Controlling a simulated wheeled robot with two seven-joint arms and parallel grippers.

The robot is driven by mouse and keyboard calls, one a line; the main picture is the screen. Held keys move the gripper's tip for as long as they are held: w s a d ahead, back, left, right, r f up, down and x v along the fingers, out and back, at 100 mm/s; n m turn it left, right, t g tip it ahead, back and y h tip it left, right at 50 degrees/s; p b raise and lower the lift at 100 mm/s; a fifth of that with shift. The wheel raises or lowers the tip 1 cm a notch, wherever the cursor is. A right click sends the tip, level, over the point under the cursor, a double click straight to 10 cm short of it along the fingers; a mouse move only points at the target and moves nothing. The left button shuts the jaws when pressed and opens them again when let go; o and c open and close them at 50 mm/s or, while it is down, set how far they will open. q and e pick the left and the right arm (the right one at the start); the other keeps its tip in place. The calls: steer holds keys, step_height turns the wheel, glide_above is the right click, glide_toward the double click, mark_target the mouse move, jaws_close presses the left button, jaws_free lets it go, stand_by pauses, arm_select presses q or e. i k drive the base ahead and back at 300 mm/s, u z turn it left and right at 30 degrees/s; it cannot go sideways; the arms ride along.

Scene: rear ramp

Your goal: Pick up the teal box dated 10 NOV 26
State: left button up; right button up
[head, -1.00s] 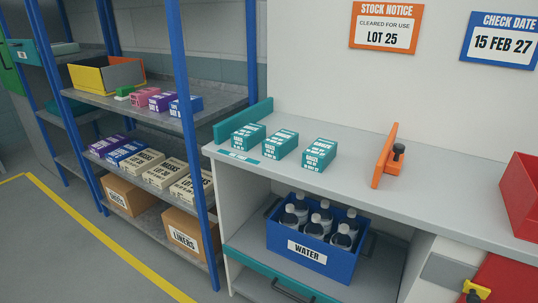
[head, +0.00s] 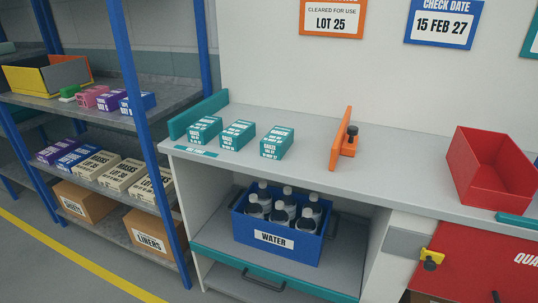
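Three teal boxes stand in a row on the grey counter (head: 310,152), towards its left end. They are the left teal box (head: 205,130), the middle teal box (head: 238,135) and the right teal box (head: 277,143). Each has white print on its top and front. The date lines are too small for me to read surely, so I cannot tell which one is dated 10 NOV 26. The boxes stand apart with small gaps. Neither of my grippers is in view.
A teal end board (head: 198,115) stands left of the boxes, an orange divider (head: 340,138) right of them. A red bin (head: 492,170) stands further right. A blue water crate (head: 280,238) sits below. Blue-posted shelves (head: 140,100) stand left. Wall signs include a check date (head: 444,25).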

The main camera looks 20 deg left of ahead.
mark_target(234, 137)
steer(key=u, duration=2.7)
steer(key=i, duration=2.15)
steer(key=z, duration=3.1)
